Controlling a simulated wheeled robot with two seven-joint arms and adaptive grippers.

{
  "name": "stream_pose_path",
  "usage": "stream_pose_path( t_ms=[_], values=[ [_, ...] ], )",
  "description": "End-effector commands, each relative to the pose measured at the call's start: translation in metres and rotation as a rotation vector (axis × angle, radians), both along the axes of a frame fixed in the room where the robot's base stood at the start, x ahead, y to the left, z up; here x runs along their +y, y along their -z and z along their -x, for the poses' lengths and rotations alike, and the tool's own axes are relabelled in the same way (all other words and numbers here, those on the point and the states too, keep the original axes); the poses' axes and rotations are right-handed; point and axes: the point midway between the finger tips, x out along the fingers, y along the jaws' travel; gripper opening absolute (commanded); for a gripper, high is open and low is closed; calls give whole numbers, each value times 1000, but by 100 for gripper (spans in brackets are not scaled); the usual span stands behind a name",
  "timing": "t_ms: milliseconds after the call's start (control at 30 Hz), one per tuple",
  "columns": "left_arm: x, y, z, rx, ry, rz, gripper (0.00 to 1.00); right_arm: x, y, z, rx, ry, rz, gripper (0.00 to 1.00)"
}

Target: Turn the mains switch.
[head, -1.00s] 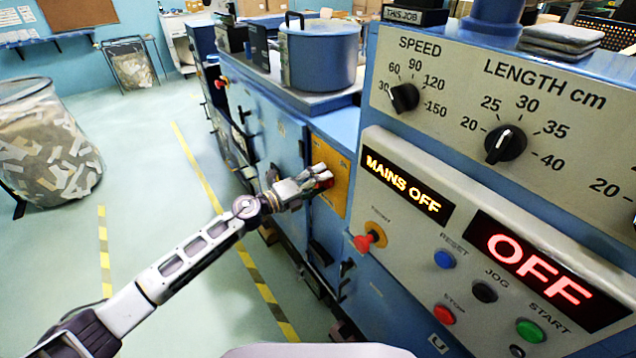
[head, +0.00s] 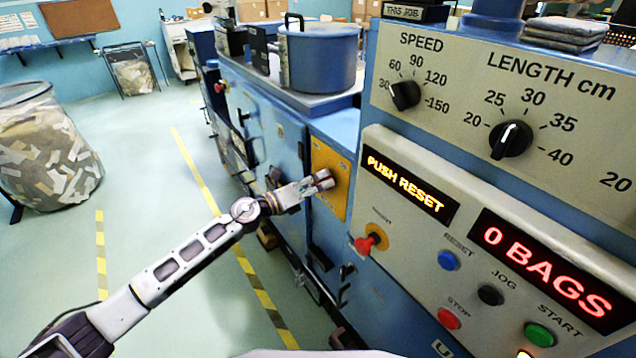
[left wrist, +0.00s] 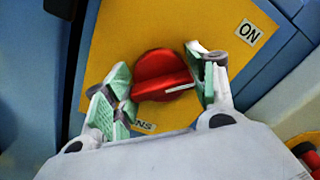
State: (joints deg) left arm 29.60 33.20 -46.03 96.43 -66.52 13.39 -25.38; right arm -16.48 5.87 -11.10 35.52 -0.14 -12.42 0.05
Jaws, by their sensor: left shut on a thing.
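The mains switch is a red rotary knob (left wrist: 160,72) on a yellow plate (left wrist: 125,28) on the side of the blue machine. In the left wrist view its white pointer line points to the right, below the ON label (left wrist: 249,32). My left gripper (left wrist: 163,82) is shut on the knob, with a green-padded finger on either side. In the head view my left gripper (head: 325,180) reaches the yellow plate (head: 325,150) and mostly hides the knob. The upper display (head: 404,185) reads PUSH RESET. My right gripper is not in view.
Right of the plate, the control panel has a red mushroom button (head: 368,242), a blue reset button (head: 448,260) and a green start button (head: 540,335). The larger display (head: 540,270) reads 0 BAGS. A wire waste bin (head: 45,150) stands left; the floor between is clear.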

Motion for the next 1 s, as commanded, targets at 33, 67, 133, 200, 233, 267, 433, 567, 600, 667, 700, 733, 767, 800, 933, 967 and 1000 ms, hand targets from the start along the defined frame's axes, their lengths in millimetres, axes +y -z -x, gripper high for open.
stream_pose_path(
  t_ms=[33, 67, 133, 200, 233, 267, 433, 567, 600, 667, 700, 733, 767, 800, 933, 967, 1000],
  values=[
    [0, 2, 0, 0, 1, -4, 33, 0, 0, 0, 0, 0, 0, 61],
    [0, 2, 0, 0, 1, -4, 33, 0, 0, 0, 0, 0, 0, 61],
    [0, 2, 0, 1, 1, -3, 33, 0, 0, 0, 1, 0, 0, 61],
    [0, 2, 0, 1, 1, -3, 62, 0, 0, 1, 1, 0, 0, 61],
    [0, 2, 0, 1, 1, -3, 66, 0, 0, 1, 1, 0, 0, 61],
    [0, 2, 0, 1, 1, -3, 70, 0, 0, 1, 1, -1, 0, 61],
    [0, 1, 0, 1, 0, -1, 79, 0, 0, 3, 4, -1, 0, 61],
    [0, 1, 0, 1, 0, -1, 79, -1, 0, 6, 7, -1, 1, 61],
    [0, 0, 0, 2, 0, -1, 79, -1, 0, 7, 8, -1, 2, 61],
    [0, 0, 0, 2, 0, -1, 79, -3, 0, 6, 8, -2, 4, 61],
    [1, 0, 0, 1, -1, 0, 79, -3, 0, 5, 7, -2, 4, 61],
    [1, 0, 0, 1, -1, 0, 79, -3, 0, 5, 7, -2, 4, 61],
    [1, 0, 1, 1, -1, 0, 79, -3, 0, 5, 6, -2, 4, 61],
    [2, 0, 1, 1, -1, 0, 79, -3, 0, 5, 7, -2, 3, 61],
    [8, 1, 5, 2, -1, 0, 79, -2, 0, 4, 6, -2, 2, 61],
    [10, 1, 6, 3, -2, -1, 79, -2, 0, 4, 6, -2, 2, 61],
    [12, 1, 8, 3, -2, -1, 79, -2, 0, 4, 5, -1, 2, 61]
  ],
)
